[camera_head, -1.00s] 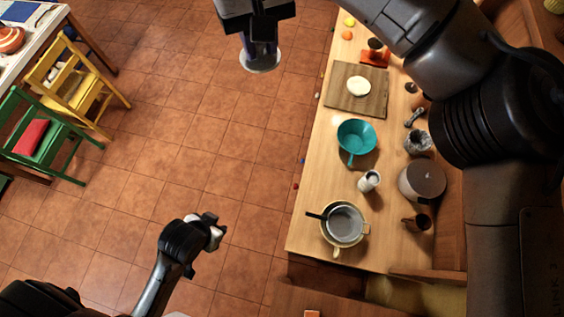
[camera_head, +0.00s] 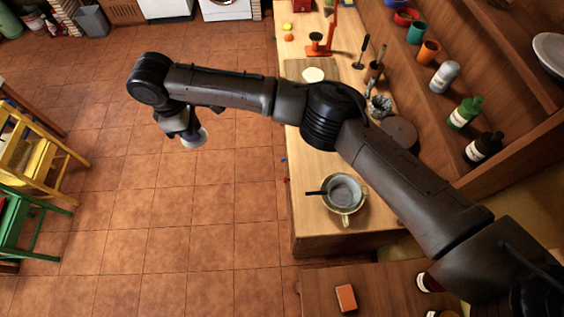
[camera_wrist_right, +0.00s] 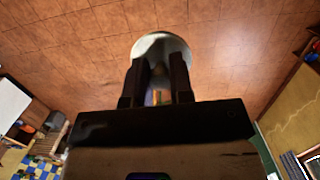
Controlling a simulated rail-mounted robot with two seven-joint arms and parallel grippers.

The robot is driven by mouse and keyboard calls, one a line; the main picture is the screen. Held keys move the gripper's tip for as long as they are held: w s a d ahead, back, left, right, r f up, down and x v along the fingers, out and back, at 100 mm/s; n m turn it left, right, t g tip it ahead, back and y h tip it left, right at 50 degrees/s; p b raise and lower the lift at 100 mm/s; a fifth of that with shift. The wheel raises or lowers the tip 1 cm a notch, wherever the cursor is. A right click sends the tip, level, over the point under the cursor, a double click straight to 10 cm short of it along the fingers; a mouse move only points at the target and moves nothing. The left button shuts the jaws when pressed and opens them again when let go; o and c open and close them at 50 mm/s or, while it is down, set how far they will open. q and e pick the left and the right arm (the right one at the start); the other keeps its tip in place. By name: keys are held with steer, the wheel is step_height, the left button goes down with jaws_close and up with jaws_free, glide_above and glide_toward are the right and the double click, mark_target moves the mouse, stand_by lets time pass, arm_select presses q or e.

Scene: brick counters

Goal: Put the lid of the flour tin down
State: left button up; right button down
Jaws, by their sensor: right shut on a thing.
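My right gripper (camera_head: 188,133) hangs above the tiled floor, left of the wooden counter. It is shut on a pale round lid (camera_head: 194,139). In the right wrist view the lid (camera_wrist_right: 162,45) sits at the tips of the two dark fingers of my right gripper (camera_wrist_right: 159,80), with floor tiles behind it. A broad round grey-brown thing (camera_head: 401,132) stands on the counter, partly hidden by my right arm. I cannot tell whether it is the flour tin. My left gripper is not in view.
The counter (camera_head: 312,220) holds a bowl with a sieve (camera_head: 343,191), a pale disc on a board (camera_head: 313,75) and a red scale-like thing (camera_head: 318,45). Shelves with bottles (camera_head: 466,112) line the right. My right arm crosses above the counter. A yellow chair (camera_head: 38,155) stands left.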

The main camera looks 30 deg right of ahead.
steer(key=d+f+n+b, duration=0.3)
steer(key=d+f, duration=1.5)
steer(key=f, duration=0.3)
steer(key=s+d+f+n+b, duration=0.1)
steer(key=s+d+f+n, duration=0.15)
steer(key=d+f, duration=0.35)
steer(key=s+d+f+n+t+b, duration=0.1)
steer(key=s+d+f, duration=0.3)
steer(key=d, duration=0.5)
steer(key=s+d+f+n+b, duration=0.1)
steer(key=s+d+f+n, duration=0.1)
steer(key=s+d+f, duration=0.4)
steer(key=b, duration=1.5)
glide_above(303, 160)
steer(key=s, duration=0.1)
step_height(303, 160, down, 6)
steer(key=shift+s, duration=0.15)
steer(key=shift+w+a+f+b, duration=0.1)
steer(key=shift+w+a+b, duration=0.15)
steer(key=shift+w+b, duration=0.5)
step_height(303, 160, down, 4)
steer(key=b, duration=0.5)
steer(key=shift+s, duration=0.15)
